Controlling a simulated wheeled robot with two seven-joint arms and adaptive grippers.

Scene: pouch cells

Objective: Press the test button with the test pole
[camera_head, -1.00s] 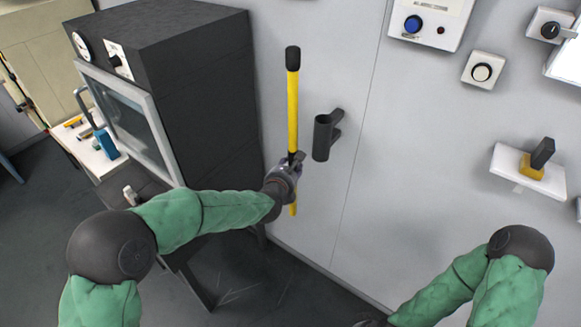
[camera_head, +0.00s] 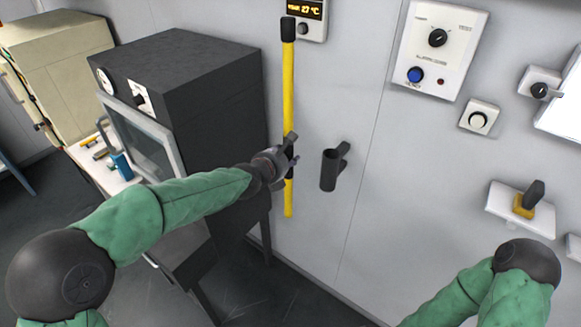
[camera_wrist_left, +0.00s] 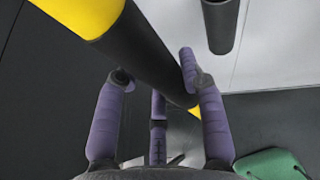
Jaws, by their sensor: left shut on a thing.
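The test pole (camera_head: 289,98) is a long yellow stick with a black tip and a dark grip section. It stands nearly upright in front of the grey wall. My left gripper (camera_head: 287,157) is shut on its dark grip, which also shows between the purple fingers in the left wrist view (camera_wrist_left: 150,55). A white panel (camera_head: 455,57) on the wall at upper right carries a blue button (camera_head: 415,75), a black knob and a small red lamp. Its lettering is too small to read surely. The pole's tip is left of this panel, apart from the button. My right gripper is out of view.
An empty dark tube holder (camera_head: 331,169) is on the wall just right of the pole. A dark oven (camera_head: 190,100) stands at left. A round switch (camera_head: 478,119) and a small shelf (camera_head: 497,203) with a yellow-and-black thing are on the right wall.

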